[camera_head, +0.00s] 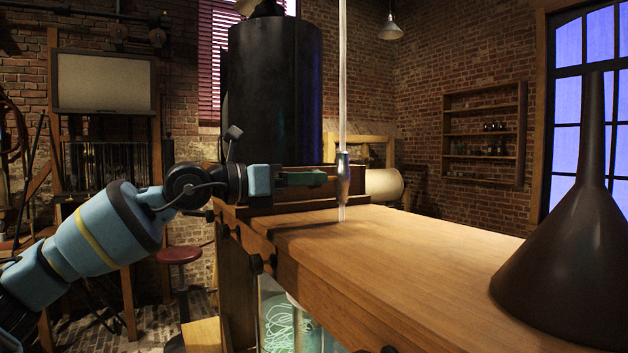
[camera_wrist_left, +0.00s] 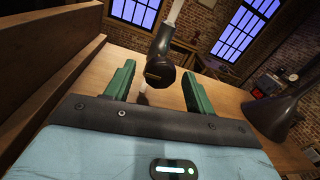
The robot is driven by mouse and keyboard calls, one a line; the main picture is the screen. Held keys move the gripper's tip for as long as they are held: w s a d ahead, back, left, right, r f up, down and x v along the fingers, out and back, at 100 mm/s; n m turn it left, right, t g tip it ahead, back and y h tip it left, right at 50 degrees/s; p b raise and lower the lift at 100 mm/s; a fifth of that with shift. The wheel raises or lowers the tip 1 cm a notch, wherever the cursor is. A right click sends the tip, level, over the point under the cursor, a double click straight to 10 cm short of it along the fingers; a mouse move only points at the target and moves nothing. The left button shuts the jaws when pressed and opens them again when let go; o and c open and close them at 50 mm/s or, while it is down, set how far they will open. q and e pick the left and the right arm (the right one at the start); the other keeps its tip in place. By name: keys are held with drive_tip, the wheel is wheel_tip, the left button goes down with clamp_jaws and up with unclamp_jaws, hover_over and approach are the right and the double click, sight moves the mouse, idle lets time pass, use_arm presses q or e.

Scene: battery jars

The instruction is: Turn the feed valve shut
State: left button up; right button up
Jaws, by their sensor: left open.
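The feed valve (camera_head: 343,180) is a dark grey metal fitting on a clear upright tube (camera_head: 343,70) above the wooden bench top. In the left wrist view its dark round knob (camera_wrist_left: 160,71) faces me, with a slim light-coloured mark across its face. My left gripper (camera_head: 322,179) comes in level from the left, with its green fingers pointing at the valve. The fingers are open, one on each side of the knob in the wrist view. I cannot tell whether they touch it. My right gripper is not in view.
The wooden bench top (camera_head: 420,245) is clear around the tube. A large dark funnel-shaped object (camera_head: 570,260) stands at the right. A black cylinder (camera_head: 270,95) rises behind the arm. A glass jar with pale coiled strands (camera_head: 285,325) sits below the bench.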

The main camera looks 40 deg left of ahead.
use_arm(q)
drive_tip(key=shift+x, duration=1.15)
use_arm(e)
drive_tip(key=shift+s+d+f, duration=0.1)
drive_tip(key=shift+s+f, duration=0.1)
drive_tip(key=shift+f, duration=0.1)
